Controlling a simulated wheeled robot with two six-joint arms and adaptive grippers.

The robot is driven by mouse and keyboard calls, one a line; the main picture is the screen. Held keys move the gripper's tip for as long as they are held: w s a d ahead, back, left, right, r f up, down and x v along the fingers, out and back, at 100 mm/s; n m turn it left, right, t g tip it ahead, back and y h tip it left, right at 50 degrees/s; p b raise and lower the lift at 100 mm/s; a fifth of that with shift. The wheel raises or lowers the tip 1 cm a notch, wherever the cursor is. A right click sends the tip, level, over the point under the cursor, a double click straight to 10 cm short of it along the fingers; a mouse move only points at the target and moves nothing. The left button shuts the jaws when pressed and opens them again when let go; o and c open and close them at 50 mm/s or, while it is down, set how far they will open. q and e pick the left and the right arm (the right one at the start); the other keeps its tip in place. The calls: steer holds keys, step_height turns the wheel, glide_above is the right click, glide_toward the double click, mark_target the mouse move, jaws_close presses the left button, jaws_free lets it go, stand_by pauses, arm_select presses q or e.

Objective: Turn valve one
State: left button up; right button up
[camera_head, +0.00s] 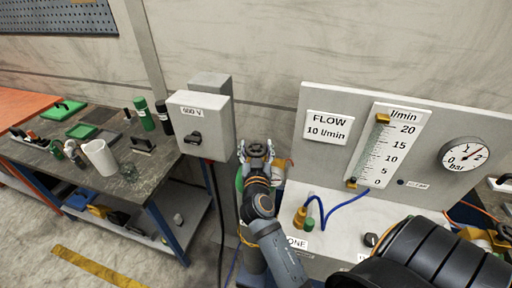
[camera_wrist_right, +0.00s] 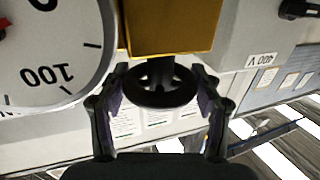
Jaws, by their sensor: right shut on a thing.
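My right gripper (camera_head: 257,150) is at the upper end of my arm in the head view, beside the left edge of the white flow panel. In the right wrist view its fingers (camera_wrist_right: 162,85) are closed around a black handwheel (camera_wrist_right: 160,97) below a brass-coloured block (camera_wrist_right: 170,25). A label ending in "ONE" (camera_head: 297,243) shows on the white bench, partly covered by my arm. I cannot tell from the frames whether the held handwheel is valve one. My left gripper is not in view.
The panel carries a "FLOW 10 l/min" sign (camera_head: 328,127), a flow tube scale (camera_head: 385,148) and a bar gauge (camera_head: 470,154). A grey 400 V box (camera_head: 202,125) stands left of the gripper. The left workbench (camera_head: 150,177) holds a white cup (camera_head: 100,157) and bottles.

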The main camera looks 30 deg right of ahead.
steer(key=shift+c, duration=0.5)
steer(key=shift+n+t+y, duration=0.7)
steer(key=shift+n+y, duration=0.4)
steer(key=shift+y, duration=0.3)
steer(key=n+t+y, duration=0.1)
steer(key=y, duration=0.2)
steer(key=shift+n+b, duration=0.35)
steer(key=shift+n, duration=0.05)
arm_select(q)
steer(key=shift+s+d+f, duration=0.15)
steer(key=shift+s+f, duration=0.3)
arm_select(e)
steer(key=shift+n+y, duration=0.7)
steer(key=shift+y, duration=0.4)
steer(key=o, duration=1.2)
steer(key=shift+c, duration=0.2)
